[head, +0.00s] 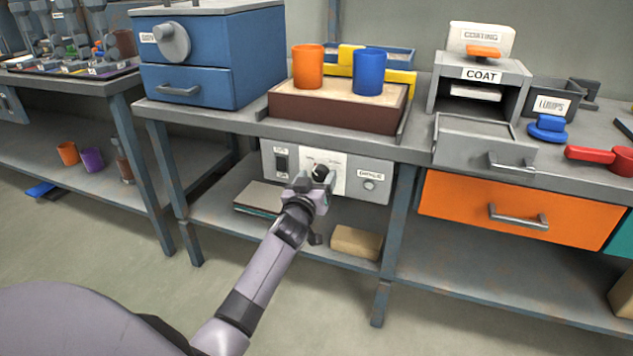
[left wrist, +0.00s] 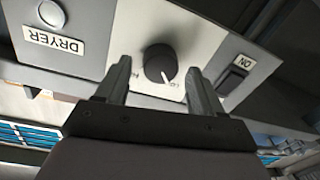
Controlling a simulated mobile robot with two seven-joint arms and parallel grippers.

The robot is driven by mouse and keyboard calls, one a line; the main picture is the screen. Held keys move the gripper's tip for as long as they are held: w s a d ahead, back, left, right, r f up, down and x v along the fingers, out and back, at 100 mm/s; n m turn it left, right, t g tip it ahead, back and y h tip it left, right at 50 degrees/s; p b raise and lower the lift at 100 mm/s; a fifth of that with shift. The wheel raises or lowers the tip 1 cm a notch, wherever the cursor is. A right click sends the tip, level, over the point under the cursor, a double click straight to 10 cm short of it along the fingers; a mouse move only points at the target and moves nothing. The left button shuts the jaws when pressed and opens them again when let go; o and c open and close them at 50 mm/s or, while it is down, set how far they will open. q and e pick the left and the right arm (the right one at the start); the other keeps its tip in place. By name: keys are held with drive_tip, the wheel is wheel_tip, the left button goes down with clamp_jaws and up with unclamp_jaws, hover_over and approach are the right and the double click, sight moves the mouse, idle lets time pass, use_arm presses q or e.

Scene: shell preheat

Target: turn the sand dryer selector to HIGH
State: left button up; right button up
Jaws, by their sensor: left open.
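The sand dryer selector is a round black knob (head: 320,172) on a pale plate of the grey dryer panel (head: 372,167) under the middle bench. In the left wrist view the panel appears upside down, and the knob (left wrist: 157,62) has a white pointer aimed down and slightly right. Small markings sit beside it, partly hidden and too small to read surely. My left gripper (head: 311,181) is open in front of the knob. Its two fingers (left wrist: 159,68) stand on either side of the knob, with visible gaps. My right gripper is not in view.
A black rocker switch (head: 282,163) sits left of the knob, and a round button (head: 369,185) by the DRYER label sits right. The bench edge overhangs the panel. A tan block (head: 356,242) and a flat stack (head: 257,198) lie on the shelf below.

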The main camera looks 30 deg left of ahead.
use_arm(q)
drive_tip(key=c, duration=1.1)
drive_tip(key=shift+o, duration=0.2)
drive_tip(key=shift+m, duration=0.5)
drive_tip(key=m, duration=0.4)
drive_tip(key=shift+d+f+b, duration=0.1)
drive_tip(key=shift+f+b, duration=0.05)
drive_tip(key=shift+b, duration=0.25)
drive_tip(key=m, duration=0.4)
drive_tip(key=shift+m+t+b, duration=0.3)
drive_tip(key=m, duration=0.4)
drive_tip(key=shift+f+m, duration=0.1)
drive_tip(key=shift+m, duration=0.3)
drive_tip(key=shift+m+h+b, duration=0.3)
drive_tip(key=shift+m+b, duration=0.05)
drive_tip(key=shift+m, duration=1.75)
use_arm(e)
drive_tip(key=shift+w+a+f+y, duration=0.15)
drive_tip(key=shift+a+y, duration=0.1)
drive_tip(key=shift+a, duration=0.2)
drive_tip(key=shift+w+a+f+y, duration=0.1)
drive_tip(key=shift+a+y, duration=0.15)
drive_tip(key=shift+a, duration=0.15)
use_arm(q)
drive_tip(key=shift+t, duration=0.3)
